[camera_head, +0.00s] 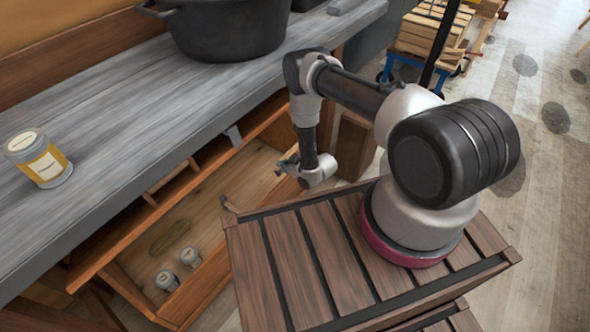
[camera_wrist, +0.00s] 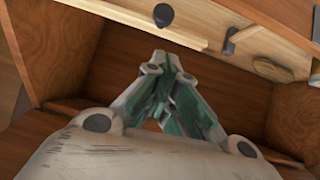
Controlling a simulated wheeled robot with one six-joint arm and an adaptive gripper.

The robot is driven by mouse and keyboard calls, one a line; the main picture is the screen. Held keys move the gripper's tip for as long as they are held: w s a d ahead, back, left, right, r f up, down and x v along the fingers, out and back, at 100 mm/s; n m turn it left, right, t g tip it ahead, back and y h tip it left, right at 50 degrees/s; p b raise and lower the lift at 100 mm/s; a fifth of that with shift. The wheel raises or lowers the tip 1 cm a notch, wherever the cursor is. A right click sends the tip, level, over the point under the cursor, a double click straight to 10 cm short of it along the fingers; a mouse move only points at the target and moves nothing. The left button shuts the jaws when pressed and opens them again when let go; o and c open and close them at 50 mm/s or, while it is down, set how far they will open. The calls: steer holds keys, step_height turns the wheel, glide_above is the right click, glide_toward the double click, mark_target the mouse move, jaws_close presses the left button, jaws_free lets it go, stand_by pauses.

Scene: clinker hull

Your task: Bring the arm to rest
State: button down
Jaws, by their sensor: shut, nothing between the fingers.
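My arm is bent out over the worktop's front edge, with its forearm hanging down. My gripper (camera_head: 282,166) is beside the right part of an open wooden drawer (camera_head: 215,217). In the wrist view my gripper (camera_wrist: 160,62) shows its green-grey fingers closed together at the tips, with nothing between them. The fingers point toward wooden panels, and I cannot tell how near they are.
The drawer holds two small jars (camera_head: 190,257) (camera_head: 167,281) and a flat brownish-green oval thing (camera_head: 170,236). A yellow-labelled tin (camera_head: 40,160) and a dark pot (camera_head: 228,30) stand on the grey worktop (camera_head: 120,105). Stacked wood sits on a blue cart (camera_head: 400,67) behind.

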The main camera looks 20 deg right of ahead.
steer(key=v, duration=0.7)
steer(key=s+d+f+m+g+h, duration=0.1)
steer(key=s+d+f+g+h, duration=0.15)
steer(key=s, duration=0.35)
steer(key=s+d+f+g+h, duration=0.1)
steer(key=s+d+f+g, duration=0.1)
steer(key=s+f+g, duration=0.3)
steer(key=s+d+r+m+g, duration=0.1)
steer(key=s+d+r, duration=0.2)
steer(key=s+r, duration=0.15)
steer(key=s+d+r+m+g+h, duration=0.1)
steer(key=d+r+m+g+h, duration=0.15)
steer(key=r, duration=1.45)
steer(key=d+r+m+g+h, duration=0.1)
steer(key=d+r, duration=0.2)
steer(key=r, duration=1.5)
steer(key=s+r+m+t, duration=0.1)
steer(key=s+r+t, duration=0.2)
steer(key=s+r, duration=0.4)
steer(key=s+r+m+t+y, duration=0.1)
steer(key=s+r+t, duration=0.3)
steer(key=r, duration=2.2)
steer(key=s, duration=0.3)
steer(key=shift+d, duration=0.2)
